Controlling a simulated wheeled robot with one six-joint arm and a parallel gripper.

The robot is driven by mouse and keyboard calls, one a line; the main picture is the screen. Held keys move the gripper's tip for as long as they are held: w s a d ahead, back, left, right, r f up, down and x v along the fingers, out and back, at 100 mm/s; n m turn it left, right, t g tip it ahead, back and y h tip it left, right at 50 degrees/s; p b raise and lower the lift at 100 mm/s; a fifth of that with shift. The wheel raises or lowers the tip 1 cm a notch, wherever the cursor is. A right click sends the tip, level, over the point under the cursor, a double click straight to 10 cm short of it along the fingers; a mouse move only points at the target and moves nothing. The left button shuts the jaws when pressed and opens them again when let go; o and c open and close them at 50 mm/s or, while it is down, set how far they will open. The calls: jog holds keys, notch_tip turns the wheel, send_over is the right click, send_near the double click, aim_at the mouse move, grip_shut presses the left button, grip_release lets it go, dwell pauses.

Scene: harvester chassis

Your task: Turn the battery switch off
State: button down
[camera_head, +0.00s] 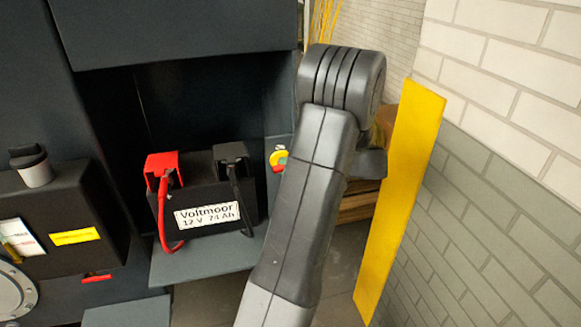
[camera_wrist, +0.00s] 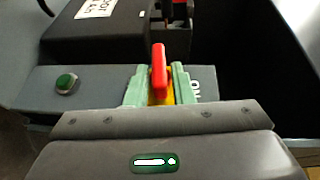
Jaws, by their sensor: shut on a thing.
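The battery switch has a red handle (camera_wrist: 158,68) over a yellow plate, on a grey panel (camera_wrist: 100,78) in the wrist view. My gripper (camera_wrist: 160,84) has pale green fingers on both sides of the switch and is shut on it. The red handle stands up between the fingers, lined up with the picture's vertical. In the head view the yellow and red switch (camera_head: 278,158) shows partly at the left edge of my arm, which hides my gripper there.
A black battery (camera_head: 205,205) labelled Voltmoor, with red and black terminal covers, sits on a grey shelf left of the switch. A green button (camera_wrist: 66,83) is on the panel. A yellow panel (camera_head: 400,200) stands right of my arm, before a brick wall.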

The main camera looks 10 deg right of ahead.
jog(key=shift+f+y, duration=0.15)
jog(key=shift+y, duration=0.35)
jog(key=shift+m+t, duration=0.3)
jog(key=c, duration=1.4)
grip_release()
jog(key=shift+c, duration=0.2)
jog(key=p+v, duration=1.3)
jog(key=p, duration=0.1)
jog(key=shift+d+f, duration=0.2)
jog(key=shift+d, duration=0.2)
